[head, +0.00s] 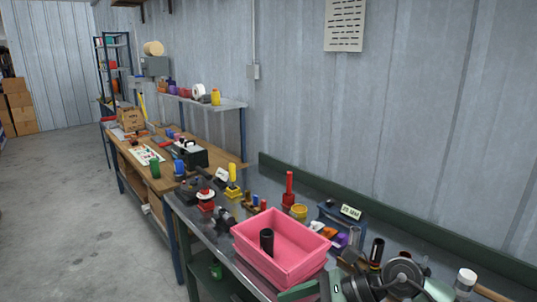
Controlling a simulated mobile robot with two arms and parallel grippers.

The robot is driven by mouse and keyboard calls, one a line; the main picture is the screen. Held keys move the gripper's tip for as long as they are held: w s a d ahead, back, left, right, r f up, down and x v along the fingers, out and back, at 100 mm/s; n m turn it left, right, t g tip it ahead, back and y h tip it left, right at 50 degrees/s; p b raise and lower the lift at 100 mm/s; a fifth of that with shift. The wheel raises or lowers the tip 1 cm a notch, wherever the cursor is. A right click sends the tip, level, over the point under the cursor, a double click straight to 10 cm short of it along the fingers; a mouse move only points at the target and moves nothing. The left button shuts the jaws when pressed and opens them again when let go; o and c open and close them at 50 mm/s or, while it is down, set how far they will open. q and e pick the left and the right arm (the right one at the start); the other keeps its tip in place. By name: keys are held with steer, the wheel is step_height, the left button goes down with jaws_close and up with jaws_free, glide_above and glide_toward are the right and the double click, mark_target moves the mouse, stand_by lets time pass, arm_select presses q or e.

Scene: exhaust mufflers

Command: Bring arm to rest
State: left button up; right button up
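Neither of my grippers and no clear part of my arms shows in the head view. A pink bin (264,262) sits on the metal-topped workbench (197,228) at the lower middle. A black cylinder (267,241) stands upright inside the bin. I cannot tell whether any muffler is among the small parts on the bench.
A green-grey machine (404,276) fills the bench's lower right. A red post (289,188), a yellow-handled tool (232,175) and a blue box (342,215) stand behind the bin. A wooden bench (141,178) runs further left. The concrete floor (60,220) at left is clear.

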steer(key=s+a+r+m+t+y, duration=0.1)
steer(key=a+r+m+t+y, duration=0.2)
steer(key=a+r+m+y, duration=0.4)
steer(key=w+d+r+m+t+h, duration=0.2)
steer(key=d+r+m+t, duration=0.15)
steer(key=m+t, duration=0.4)
steer(key=w+d+r+m+t+h, duration=0.2)
steer(key=d+m+t+h, duration=0.15)
steer(key=m+t, duration=0.35)
steer(key=s+d+f+m+g+h, duration=0.35)
steer(key=d+f+m+h, duration=1.15)
steer(key=m, duration=0.6)
steer(key=s+d+f+m+g+y, duration=0.1)
steer(key=s+f+m+g, duration=0.4)
steer(key=s+f, duration=0.5)
steer(key=s+f+m+g+y, duration=0.1)
steer(key=s+f+m+g, duration=0.2)
steer(key=s+f+g, duration=0.65)
steer(key=s+f+t, duration=0.1)
steer(key=s+f, duration=0.2)
steer(key=f, duration=1)
steer(key=s+f+t, duration=0.1)
steer(key=s+f, duration=0.1)
steer(key=f, duration=1.2)
steer(key=s+d+f+g+b, duration=0.1)
steer(key=s+d+f, duration=0.2)
steer(key=s+f, duration=1.1)
steer(key=shift+s+f+n+g, duration=0.3)
steer(key=shift+s+n+g, duration=0.05)
steer(key=shift+s, duration=0.9)
